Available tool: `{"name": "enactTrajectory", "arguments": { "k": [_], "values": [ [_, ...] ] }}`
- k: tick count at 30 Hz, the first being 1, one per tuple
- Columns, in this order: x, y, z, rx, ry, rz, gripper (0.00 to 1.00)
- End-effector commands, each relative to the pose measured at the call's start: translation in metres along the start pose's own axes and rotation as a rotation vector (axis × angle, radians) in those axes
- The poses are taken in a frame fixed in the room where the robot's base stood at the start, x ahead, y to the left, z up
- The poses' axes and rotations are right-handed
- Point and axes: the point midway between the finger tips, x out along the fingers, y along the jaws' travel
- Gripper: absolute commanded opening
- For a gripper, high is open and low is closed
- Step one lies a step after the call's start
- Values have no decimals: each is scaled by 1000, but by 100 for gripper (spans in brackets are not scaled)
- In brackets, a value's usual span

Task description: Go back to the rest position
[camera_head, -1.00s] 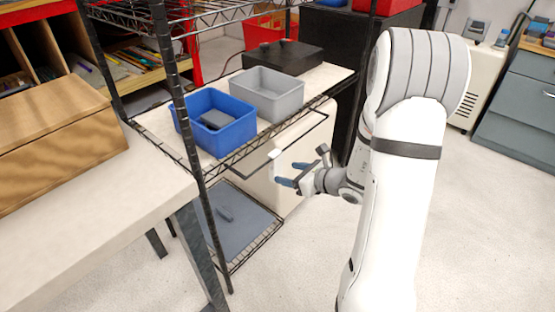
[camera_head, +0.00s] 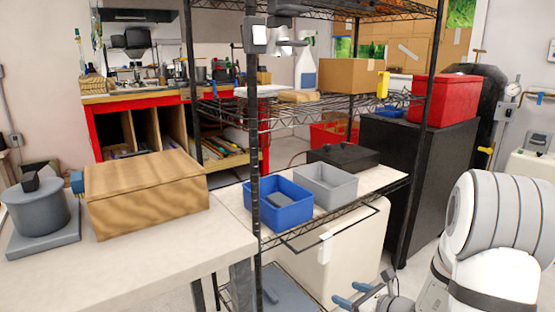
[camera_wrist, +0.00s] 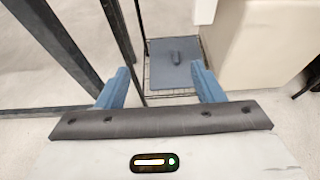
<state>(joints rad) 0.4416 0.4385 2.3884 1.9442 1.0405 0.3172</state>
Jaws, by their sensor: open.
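My gripper (camera_head: 352,294) is at the bottom edge of the head view, in front of the wire shelf rack and below its white handle. Its two blue fingertips are apart, with nothing visible between them. In the wrist view my gripper (camera_wrist: 160,85) shows its blue fingers spread wide and empty. Beyond them a grey mat (camera_wrist: 172,52) with a small dark object lies on the rack's bottom shelf. My white arm fills the lower right corner of the head view, and much of it is cut off.
A blue bin (camera_head: 274,212) holding a dark item and a grey bin (camera_head: 327,186) stand on the rack's middle shelf. A black box (camera_head: 344,157) is behind them. A table with a wooden box (camera_head: 146,193) is at left. A rack post (camera_wrist: 125,45) stands near my left finger.

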Motion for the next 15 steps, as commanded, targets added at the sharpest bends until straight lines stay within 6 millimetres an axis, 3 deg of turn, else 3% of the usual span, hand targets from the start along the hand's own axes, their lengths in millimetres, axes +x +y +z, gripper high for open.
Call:
{"name": "enactTrajectory", "arguments": {
  "k": [8, 15],
  "values": [
    [-12, 48, 51, -209, 23, 162, 61],
    [-38, 97, 95, -468, 57, 342, 61]
  ]
}}
